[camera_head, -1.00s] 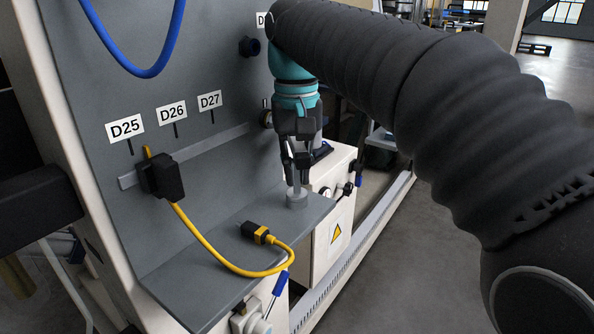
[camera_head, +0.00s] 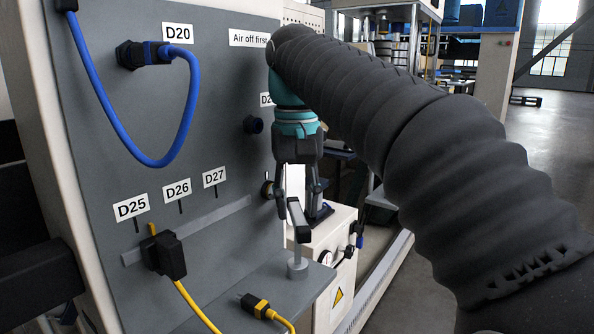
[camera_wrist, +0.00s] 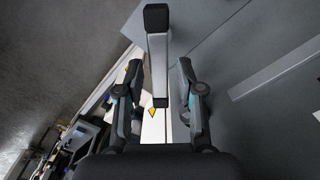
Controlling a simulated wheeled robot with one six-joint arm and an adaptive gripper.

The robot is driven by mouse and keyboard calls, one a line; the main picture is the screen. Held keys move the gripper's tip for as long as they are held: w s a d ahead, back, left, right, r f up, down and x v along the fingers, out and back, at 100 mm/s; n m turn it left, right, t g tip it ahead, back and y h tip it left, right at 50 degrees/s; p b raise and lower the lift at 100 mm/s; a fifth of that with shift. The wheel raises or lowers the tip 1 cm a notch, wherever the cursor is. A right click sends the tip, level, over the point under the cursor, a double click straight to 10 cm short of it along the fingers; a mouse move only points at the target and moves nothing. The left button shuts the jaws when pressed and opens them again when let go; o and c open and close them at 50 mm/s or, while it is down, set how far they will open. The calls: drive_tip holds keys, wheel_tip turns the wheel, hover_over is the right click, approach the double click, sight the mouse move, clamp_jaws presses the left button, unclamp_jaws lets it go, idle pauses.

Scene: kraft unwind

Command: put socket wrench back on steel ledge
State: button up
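The socket wrench (camera_head: 293,210) stands on the grey steel ledge (camera_head: 262,281), with a round grey base at its foot and a black-ended handle at its top. The handle points toward the head camera. My gripper (camera_head: 298,205) is open above the ledge, its two fingers on either side of the wrench's upper part. In the wrist view, the wrench's pale handle (camera_wrist: 158,70) and black end show between the spread fingers (camera_wrist: 159,85), with a gap on both sides. The foot of the wrench is hidden there.
A grey panel (camera_head: 215,110) rises behind the ledge, with labels and a blue looped cable (camera_head: 186,120). A black plug (camera_head: 165,256) with a yellow cable sits on the panel's strip. The cable's other connector (camera_head: 256,305) lies on the ledge. A white box (camera_head: 335,235) stands beyond.

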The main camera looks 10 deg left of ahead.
drive_tip(key=shift+r, duration=2.3)
drive_tip(key=s+d+f+m+t+y, duration=0.15)
drive_tip(key=d+f, duration=0.25)
drive_tip(key=d, duration=0.4)
drive_tip(key=s+d+f+m+t+h, duration=0.15)
drive_tip(key=d+f, duration=0.25)
drive_tip(key=d, duration=0.5)
drive_tip(key=s+d+f+t, duration=0.1)
drive_tip(key=s+d+f, duration=0.4)
drive_tip(key=f, duration=0.4)
drive_tip(key=s+d+f+m+t, duration=0.1)
drive_tip(key=s+d+f, duration=0.4)
drive_tip(key=s+f, duration=0.2)
wheel_tip(320, 180, down, 2)
drive_tip(key=shift+d+f+m, duration=0.25)
drive_tip(key=shift+m, duration=0.05)
